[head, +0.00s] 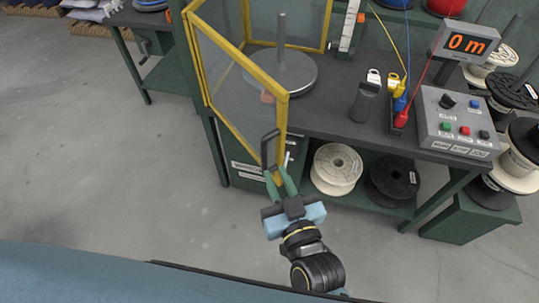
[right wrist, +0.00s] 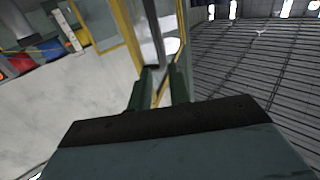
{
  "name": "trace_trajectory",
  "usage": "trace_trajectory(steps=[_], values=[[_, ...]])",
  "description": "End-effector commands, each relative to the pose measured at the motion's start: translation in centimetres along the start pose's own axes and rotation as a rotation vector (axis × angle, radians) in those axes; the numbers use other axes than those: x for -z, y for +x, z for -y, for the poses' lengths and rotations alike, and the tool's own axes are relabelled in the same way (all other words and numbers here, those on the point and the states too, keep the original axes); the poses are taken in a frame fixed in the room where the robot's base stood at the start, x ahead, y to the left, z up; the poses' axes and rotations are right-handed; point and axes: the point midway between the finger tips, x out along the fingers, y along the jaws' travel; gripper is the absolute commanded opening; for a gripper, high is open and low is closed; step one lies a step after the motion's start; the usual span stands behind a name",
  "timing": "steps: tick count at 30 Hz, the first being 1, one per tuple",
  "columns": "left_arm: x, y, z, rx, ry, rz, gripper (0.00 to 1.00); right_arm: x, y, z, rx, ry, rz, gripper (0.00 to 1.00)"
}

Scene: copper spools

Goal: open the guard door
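The guard door (head: 240,85) is a clear panel in a yellow frame. It stands ajar, its free edge swung out past the bench's front edge. Its black handle (head: 266,146) is on that free edge. My right gripper (head: 276,170) is at the lower end of the handle, its green fingers visibly apart. In the right wrist view the handle (right wrist: 151,40) appears at the fingertips (right wrist: 160,72); I cannot tell whether they touch it. My left gripper is not in view.
A grey turntable with a post (head: 284,72) stands behind the door on the bench. A control box (head: 455,122) and a display (head: 467,43) are at the right. White (head: 337,167) and black (head: 391,178) spools sit on the lower shelf. The floor (head: 110,170) at left is clear.

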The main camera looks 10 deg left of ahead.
Motion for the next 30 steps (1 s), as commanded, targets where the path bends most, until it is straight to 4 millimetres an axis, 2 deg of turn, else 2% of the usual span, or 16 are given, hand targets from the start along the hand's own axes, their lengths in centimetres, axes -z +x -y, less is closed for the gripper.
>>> trace_trajectory(steps=[3,7,18,22,23,26,29,30], values=[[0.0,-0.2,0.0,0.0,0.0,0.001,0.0,0.0,-2.3,0.0,0.001,-0.001,0.003,0.19],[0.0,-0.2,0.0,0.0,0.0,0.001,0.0,0.0,-3.8,0.0,0.0,0.0,0.001,0.19],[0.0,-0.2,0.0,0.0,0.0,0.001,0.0,0.0,-4.5,0.0,0.0,0.0,0.0,0.19],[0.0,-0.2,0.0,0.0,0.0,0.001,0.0,-0.8,-4.5,0.0,0.002,-0.001,0.018,0.03],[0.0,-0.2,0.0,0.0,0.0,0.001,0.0,-1.5,-4.5,-0.1,0.003,-0.002,0.033,0.0],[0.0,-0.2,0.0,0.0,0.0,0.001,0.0,-5.9,-4.8,-0.4,0.009,-0.005,0.128,0.0],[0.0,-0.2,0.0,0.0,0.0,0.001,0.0,-13.2,-6.2,-1.4,0.01,-0.007,0.291,0.0],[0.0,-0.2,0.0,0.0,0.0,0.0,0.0,-16.6,-7.3,-1.9,0.007,-0.006,0.37,0.0]])
